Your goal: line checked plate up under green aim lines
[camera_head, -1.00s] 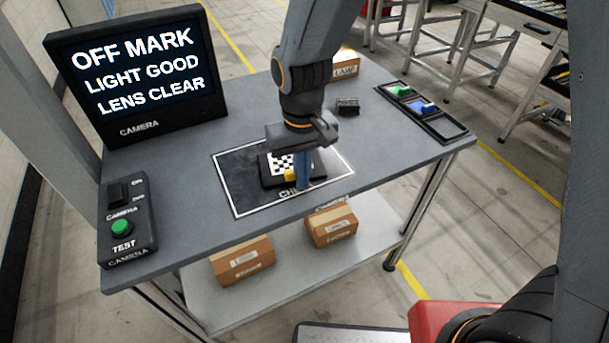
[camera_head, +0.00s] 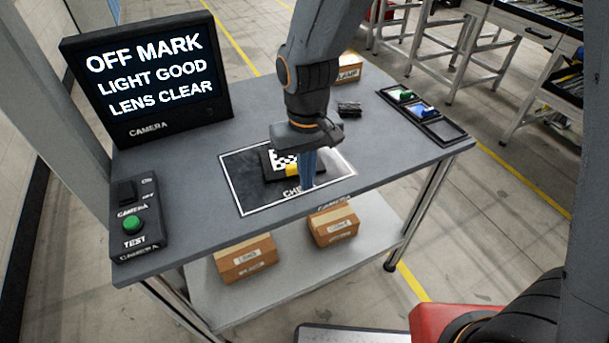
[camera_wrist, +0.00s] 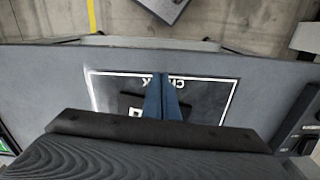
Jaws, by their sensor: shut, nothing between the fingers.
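The checked plate (camera_head: 283,157) is a dark block with a black-and-white checker face and a yellow part. It sits on a black mat (camera_head: 243,185) with a white outline on the grey table. My gripper (camera_head: 307,182) points down over the mat at the plate's near right side, its blue fingers together and empty. I cannot tell whether they touch the plate. In the wrist view the fingers (camera_wrist: 162,100) cover part of the plate (camera_wrist: 130,103). No green aim lines show on the mat. The screen (camera_head: 150,80) reads OFF MARK, LIGHT GOOD, LENS CLEAR.
A control box (camera_head: 137,215) with a switch and green TEST button stands at the left front. A tray (camera_head: 447,131) with green and blue pieces lies at the right edge. A small dark object (camera_head: 349,109) and a box (camera_head: 349,68) stand behind my gripper.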

